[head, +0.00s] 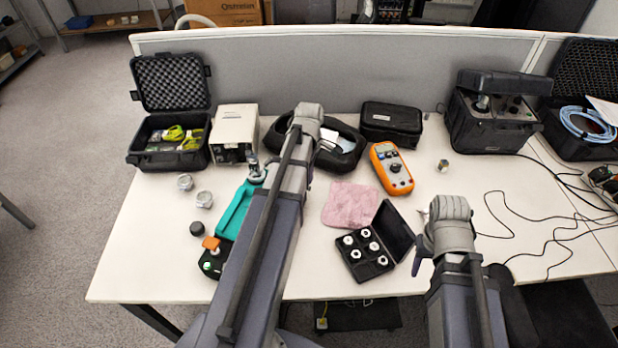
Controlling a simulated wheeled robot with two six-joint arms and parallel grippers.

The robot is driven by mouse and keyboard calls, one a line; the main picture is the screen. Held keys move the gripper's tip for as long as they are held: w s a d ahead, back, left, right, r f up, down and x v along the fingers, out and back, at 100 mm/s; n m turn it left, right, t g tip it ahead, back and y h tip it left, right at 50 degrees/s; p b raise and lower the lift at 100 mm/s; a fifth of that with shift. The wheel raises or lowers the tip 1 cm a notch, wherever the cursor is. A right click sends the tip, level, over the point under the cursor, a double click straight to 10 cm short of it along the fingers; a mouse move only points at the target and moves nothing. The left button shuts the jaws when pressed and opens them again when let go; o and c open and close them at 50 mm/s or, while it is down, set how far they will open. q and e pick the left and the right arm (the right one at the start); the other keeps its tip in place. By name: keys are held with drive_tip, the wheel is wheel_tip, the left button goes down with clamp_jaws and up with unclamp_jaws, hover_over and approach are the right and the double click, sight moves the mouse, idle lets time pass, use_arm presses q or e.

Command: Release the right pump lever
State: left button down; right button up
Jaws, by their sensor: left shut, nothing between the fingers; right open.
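I cannot make out a lever clearly enough to name it as the right pump lever. A teal device (236,212) that may be the pump lies left of my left arm, with a metal fitting (255,170) at its far end. My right gripper (421,235) is open and empty, right of the black case of fittings (366,262).
An orange meter (391,168), a pink cloth (349,205) and a black pouch (391,123) lie mid-table. A black instrument case (492,120) stands at the right, with loose cables in front. An open foam-lined case (168,158) and a beige box (235,128) stand at the left.

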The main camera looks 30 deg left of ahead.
use_arm(q)
wheel_tip(320, 180, up, 7)
drive_tip(key=p, duration=0.7)
drive_tip(key=s+d+m, duration=0.4)
drive_tip(key=d+m, duration=0.3)
drive_tip(key=d, duration=0.2)
drive_tip(key=s+d+m, duration=0.4)
drive_tip(key=d+m, duration=0.4)
drive_tip(key=d, duration=0.1)
drive_tip(key=s+d+m+y, duration=0.1)
drive_tip(key=s+d+m, duration=0.4)
drive_tip(key=d+m, duration=0.3)
drive_tip(key=shift+d, duration=0.6)
